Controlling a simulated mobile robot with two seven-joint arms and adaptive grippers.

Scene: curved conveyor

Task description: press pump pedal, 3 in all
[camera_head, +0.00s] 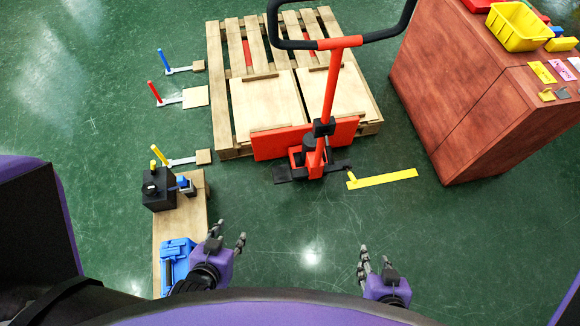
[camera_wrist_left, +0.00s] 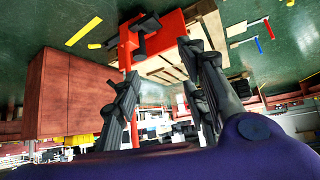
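A red pallet jack (camera_head: 329,85) with a black loop handle stands at the front of a wooden pallet (camera_head: 217,90). At its base a black flat pedal (camera_head: 282,174) sticks out to the left, and a black lever (camera_head: 341,166) sticks out to the right. I cannot tell for sure which one is the pump pedal. The jack's red body also shows in the left wrist view (camera_wrist_left: 126,45). My left gripper (camera_head: 228,235) is open and empty, below and left of the jack, apart from it. My right gripper (camera_head: 376,257) is open and empty, below and right of the jack.
A wooden board (camera_head: 200,222) with a black box (camera_head: 158,188) and a blue device (camera_head: 175,262) lies left of my left gripper. A brown cabinet (camera_head: 455,95) with a yellow bin (camera_head: 518,27) stands at right. A yellow strip (camera_head: 385,179) lies on the floor. Floor between grippers and jack is clear.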

